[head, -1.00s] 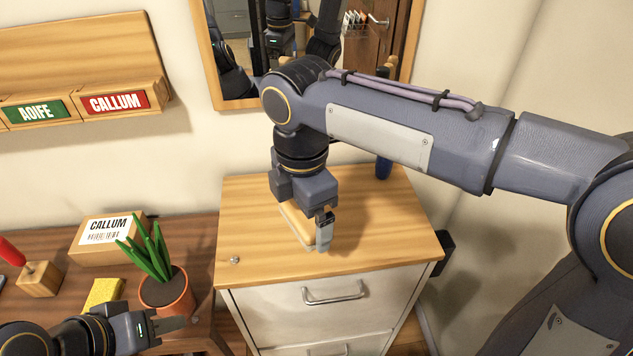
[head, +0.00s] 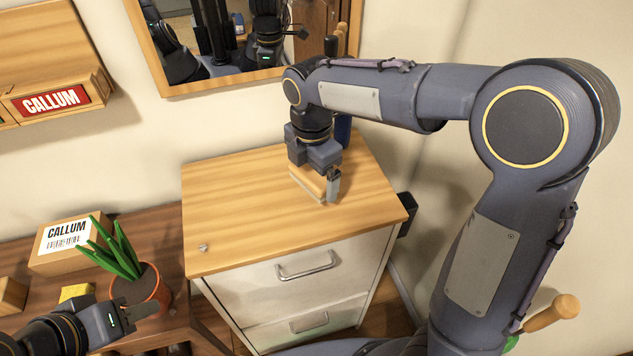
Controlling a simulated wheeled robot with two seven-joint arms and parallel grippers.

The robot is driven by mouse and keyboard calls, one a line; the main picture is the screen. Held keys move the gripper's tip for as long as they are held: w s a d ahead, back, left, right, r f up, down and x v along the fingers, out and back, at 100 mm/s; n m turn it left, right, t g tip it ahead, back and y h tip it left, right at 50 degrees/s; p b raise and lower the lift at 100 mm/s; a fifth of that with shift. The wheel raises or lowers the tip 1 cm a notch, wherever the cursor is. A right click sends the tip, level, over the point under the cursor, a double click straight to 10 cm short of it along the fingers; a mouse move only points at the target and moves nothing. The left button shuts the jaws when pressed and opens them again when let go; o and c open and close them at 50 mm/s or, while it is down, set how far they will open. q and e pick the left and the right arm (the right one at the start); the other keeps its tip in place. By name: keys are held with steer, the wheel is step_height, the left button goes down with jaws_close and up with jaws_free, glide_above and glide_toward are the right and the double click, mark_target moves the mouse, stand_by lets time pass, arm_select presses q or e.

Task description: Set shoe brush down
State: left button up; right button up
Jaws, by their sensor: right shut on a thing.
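The shoe brush (head: 306,182) shows as a pale wooden block in the head view, over the right part of the wooden cabinet top (head: 235,215). My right gripper (head: 333,186) points down and is shut on the brush, hiding part of it. The brush is at or just above the cabinet top; I cannot tell whether it touches. My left gripper (head: 147,307) is at the lower left by the potted plant. Its fingers overlap in this view, so its opening is unclear.
A blue object (head: 343,132) stands behind my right gripper. A small round metal piece (head: 203,247) lies near the cabinet's front left. The potted plant (head: 150,290) and a CALLUM box (head: 70,242) stand on the lower table. The cabinet top's left side is mostly clear.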

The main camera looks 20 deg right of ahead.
mark_target(317, 185)
steer(key=f, duration=0.2)
steer(key=d+f, duration=0.1)
steer(key=f, duration=0.1)
steer(key=shift+w, duration=0.4)
steer(key=shift+f, duration=0.25)
steer(key=shift+f, duration=0.15)
steer(key=o, duration=0.6)
steer(key=shift+o, duration=0.2)
